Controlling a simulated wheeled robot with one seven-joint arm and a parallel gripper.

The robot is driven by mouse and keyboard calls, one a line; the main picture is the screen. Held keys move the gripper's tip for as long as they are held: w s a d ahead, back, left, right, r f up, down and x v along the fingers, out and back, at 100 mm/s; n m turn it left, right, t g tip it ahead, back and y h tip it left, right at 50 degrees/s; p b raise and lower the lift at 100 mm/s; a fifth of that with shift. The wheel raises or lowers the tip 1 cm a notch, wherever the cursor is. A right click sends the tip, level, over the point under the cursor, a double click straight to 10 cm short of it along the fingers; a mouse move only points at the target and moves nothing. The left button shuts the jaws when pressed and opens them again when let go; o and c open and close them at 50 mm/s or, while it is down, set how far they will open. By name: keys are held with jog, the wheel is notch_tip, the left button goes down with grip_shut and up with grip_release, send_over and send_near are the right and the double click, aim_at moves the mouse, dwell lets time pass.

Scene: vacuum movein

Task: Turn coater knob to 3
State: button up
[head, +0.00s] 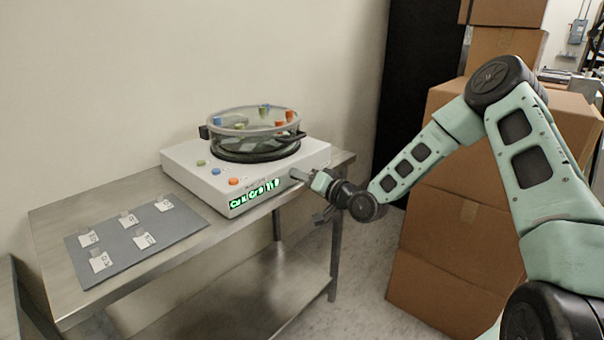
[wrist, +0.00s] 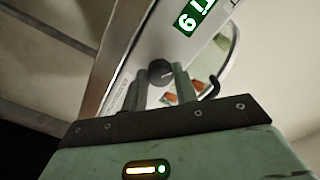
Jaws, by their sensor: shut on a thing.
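The coater (head: 212,183) is a white box on the steel table, with a round clear chamber (head: 252,125) on top. Its front has a green-lit display (head: 254,193), whose text I cannot read surely. My gripper (head: 300,176) reaches the right part of the coater's front face from the right. In the wrist view a dark round knob (wrist: 160,72) with a light pointer line sits between the two fingers of my gripper (wrist: 161,84), which is shut on it. The number the pointer faces cannot be read. In the head view my gripper hides the knob.
The steel table (head: 60,215) also bears a grey mat (head: 120,243) with several small labelled samples (head: 144,240). Green, blue and orange buttons (head: 216,171) are on the coater's top. Stacked cardboard boxes (head: 455,215) stand at the right, behind my arm.

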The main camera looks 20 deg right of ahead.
jog(key=shift+m+p, duration=1.05)
jog(key=shift+m, duration=2.65)
jog(key=o, duration=1)
jog(key=shift+c, duration=0.2)
jog(key=v, duration=1.7)
jog(key=shift+s, duration=0.25)
